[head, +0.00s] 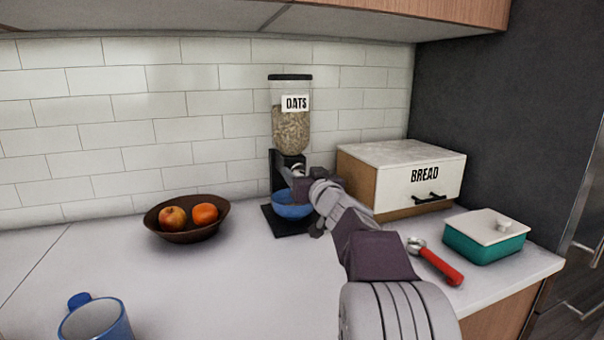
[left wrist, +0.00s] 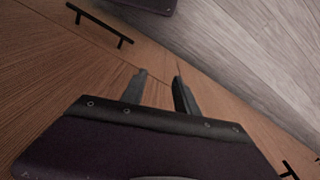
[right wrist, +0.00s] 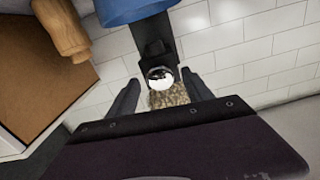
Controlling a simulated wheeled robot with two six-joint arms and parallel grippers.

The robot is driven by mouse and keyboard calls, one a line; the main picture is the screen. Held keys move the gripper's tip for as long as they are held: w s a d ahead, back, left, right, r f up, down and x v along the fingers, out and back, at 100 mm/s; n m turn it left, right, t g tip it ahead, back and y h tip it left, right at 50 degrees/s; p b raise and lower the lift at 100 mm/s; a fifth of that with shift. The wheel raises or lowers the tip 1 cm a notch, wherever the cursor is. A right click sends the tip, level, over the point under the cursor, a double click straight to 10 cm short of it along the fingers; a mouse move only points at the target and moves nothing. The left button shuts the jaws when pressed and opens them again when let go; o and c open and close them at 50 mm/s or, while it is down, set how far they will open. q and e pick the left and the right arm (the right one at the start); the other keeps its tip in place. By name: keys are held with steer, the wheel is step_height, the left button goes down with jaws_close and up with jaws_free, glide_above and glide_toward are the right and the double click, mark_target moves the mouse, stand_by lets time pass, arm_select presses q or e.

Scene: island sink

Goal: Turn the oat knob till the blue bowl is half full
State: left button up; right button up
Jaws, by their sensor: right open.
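The oat dispenser (head: 291,128) stands against the tiled wall, its clear hopper partly filled with oats. The blue bowl (head: 291,206) sits on its black base under the spout; how much is in it cannot be seen. My right gripper (head: 291,176) is at the front of the dispenser, above the bowl. In the right wrist view, the shiny round oat knob (right wrist: 160,78) is between the open fingers, with no clear grip on it. The blue bowl also shows there at the top edge (right wrist: 130,10). My left gripper (left wrist: 160,76) is open and empty near wooden cabinet fronts.
A brown bowl (head: 180,234) with two fruits stands left of the dispenser. A bread box (head: 390,185), a red-handled scoop (head: 438,263) and a teal lidded dish (head: 487,243) are on the right. A blue mug (head: 95,320) is at front left. The counter's middle is clear.

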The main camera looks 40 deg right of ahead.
jaws_close()
steer(key=shift+f+m+b, duration=0.2)
steer(key=shift+m+b, duration=0.4)
steer(key=shift+b, duration=0.4)
steer(key=shift+m+b, duration=1.05)
steer(key=shift+m, duration=0.15)
steer(key=m+b, duration=0.1)
steer(key=m, duration=0.3)
steer(key=shift+r+b, duration=0.1)
steer(key=shift+b, duration=0.2)
steer(key=shift+m+b, duration=0.35)
steer(key=shift+m, duration=1.65)
